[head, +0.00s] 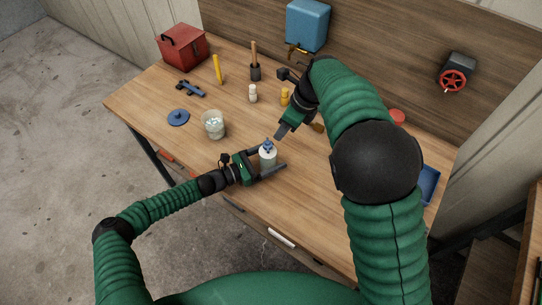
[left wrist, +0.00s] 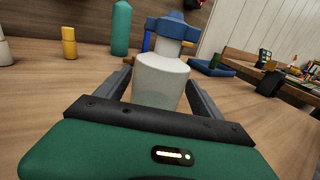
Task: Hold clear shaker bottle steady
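The shaker bottle (head: 268,157) is pale and cloudy with a blue top, and stands upright near the front edge of the table. My left gripper (head: 270,162) reaches it from the left, with one finger on each side of its body. In the left wrist view the bottle (left wrist: 160,80) sits between the fingers, which lie close against its sides; its blue knobbed top (left wrist: 172,27) is above them. My right gripper (head: 281,134) points down just above and right of the blue top, apart from it. Its fingers overlap in this view.
A clear jar (head: 213,125) and a blue disc (head: 178,117) stand to the left. A red toolbox (head: 182,47), a yellow tool (head: 218,70) and small bottles (head: 253,93) are farther back. A blue tray (head: 429,185) lies at the right. Bare tabletop lies right of the bottle.

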